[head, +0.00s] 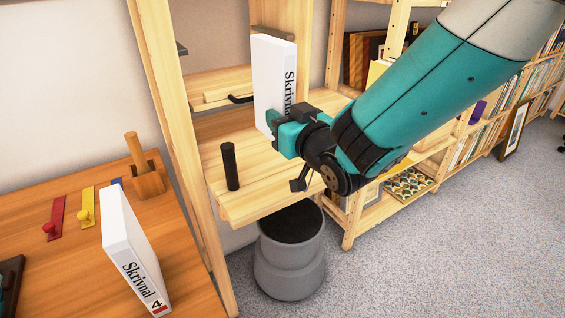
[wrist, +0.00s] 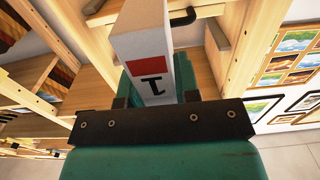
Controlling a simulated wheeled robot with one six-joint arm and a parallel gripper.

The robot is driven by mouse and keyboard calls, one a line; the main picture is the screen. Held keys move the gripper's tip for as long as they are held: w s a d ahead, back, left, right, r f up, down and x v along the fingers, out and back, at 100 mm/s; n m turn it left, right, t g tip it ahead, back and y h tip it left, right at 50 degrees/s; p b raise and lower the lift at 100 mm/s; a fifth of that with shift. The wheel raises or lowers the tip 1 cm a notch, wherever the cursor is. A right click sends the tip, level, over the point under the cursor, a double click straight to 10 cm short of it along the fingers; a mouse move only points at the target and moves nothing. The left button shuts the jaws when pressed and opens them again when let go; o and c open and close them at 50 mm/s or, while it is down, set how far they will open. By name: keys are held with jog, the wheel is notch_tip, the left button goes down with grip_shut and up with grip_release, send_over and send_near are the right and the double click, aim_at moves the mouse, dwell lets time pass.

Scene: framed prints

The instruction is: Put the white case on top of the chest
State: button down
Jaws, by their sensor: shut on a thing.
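A white case (head: 268,75) with "Skrivnal" on its spine stands upright in my gripper (head: 284,132), over the wooden shelf. My gripper is shut on its lower part. In the wrist view the white case (wrist: 146,42) shows a red label and the numeral 1 between the fingers (wrist: 155,98). I cannot tell if its base touches the shelf. A second white case (head: 130,250), also marked "Skrivnal" and with a 4, stands on the desk at the lower left. I cannot clearly identify a chest; a pale wooden piece with a black handle (head: 240,99) is behind the held case.
The wooden shelf (head: 245,205) carries a black cylinder (head: 230,165) near its front left. An upright post (head: 185,130) stands left of it. A grey bin (head: 290,262) is below. The desk (head: 60,275) holds a wooden holder (head: 147,180). Bookshelves fill the right.

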notch_tip(320, 180, down, 9)
jog(key=b, duration=0.3)
jog(key=shift+f+b, duration=0.1)
jog(key=shift+b, duration=0.25)
jog(key=shift+f, duration=0.15)
jog(key=c, duration=0.8)
grip_release()
jog(key=shift+c, duration=0.2)
jog(key=shift+r, duration=0.25)
jog(key=b+v, duration=1.2)
